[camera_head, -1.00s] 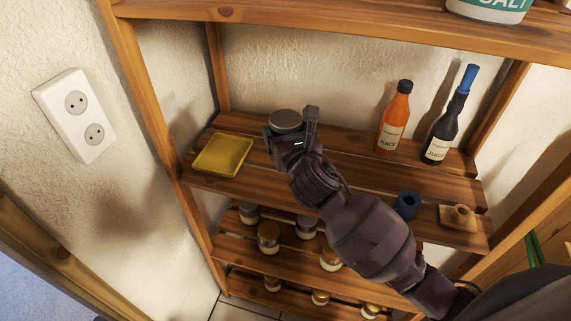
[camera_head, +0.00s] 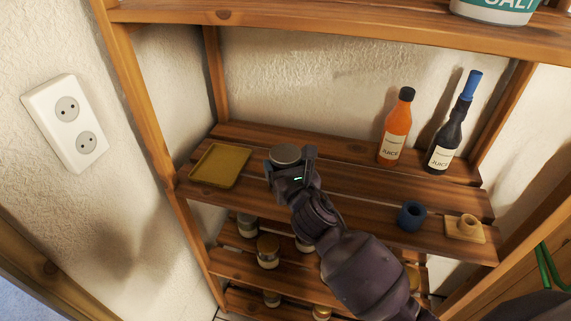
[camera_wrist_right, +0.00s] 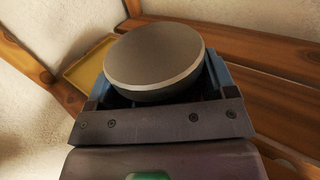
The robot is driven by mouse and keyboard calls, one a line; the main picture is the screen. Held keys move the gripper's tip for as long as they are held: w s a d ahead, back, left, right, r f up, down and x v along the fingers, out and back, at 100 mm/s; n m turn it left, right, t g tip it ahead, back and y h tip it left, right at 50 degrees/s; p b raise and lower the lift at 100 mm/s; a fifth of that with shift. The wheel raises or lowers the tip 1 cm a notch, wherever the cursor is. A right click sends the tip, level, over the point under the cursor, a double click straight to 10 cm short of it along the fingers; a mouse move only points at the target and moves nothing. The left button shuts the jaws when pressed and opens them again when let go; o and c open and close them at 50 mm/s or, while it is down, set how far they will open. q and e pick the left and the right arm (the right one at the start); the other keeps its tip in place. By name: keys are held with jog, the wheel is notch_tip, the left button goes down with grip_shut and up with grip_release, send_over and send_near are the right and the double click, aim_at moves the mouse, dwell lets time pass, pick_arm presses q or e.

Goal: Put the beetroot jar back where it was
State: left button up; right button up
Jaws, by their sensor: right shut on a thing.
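My right gripper (camera_head: 290,167) is shut on a jar with a round grey lid (camera_head: 285,154), at the middle shelf (camera_head: 340,165) just right of the yellow tray. In the right wrist view the lid (camera_wrist_right: 155,55) sits between the two fingers (camera_wrist_right: 158,100) and covers most of the jar. The jar's body and label are hidden, so I cannot tell its contents or whether its base touches the boards. My left gripper is not in view.
A yellow tray (camera_head: 220,165) lies at the shelf's left end. An orange juice bottle (camera_head: 396,130) and a dark bottle (camera_head: 446,135) stand at the back right. A blue ring (camera_head: 411,216) and a small wooden piece (camera_head: 465,228) are at the front right. Several jars (camera_head: 268,252) stand below.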

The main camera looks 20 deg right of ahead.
jog(key=o, duration=1.2)
jog(key=shift+f, duration=0.1)
jog(key=shift+o, duration=0.2)
jog(key=shift+r, duration=0.2)
jog(key=s, duration=1.2)
jog(key=shift+d, duration=0.1)
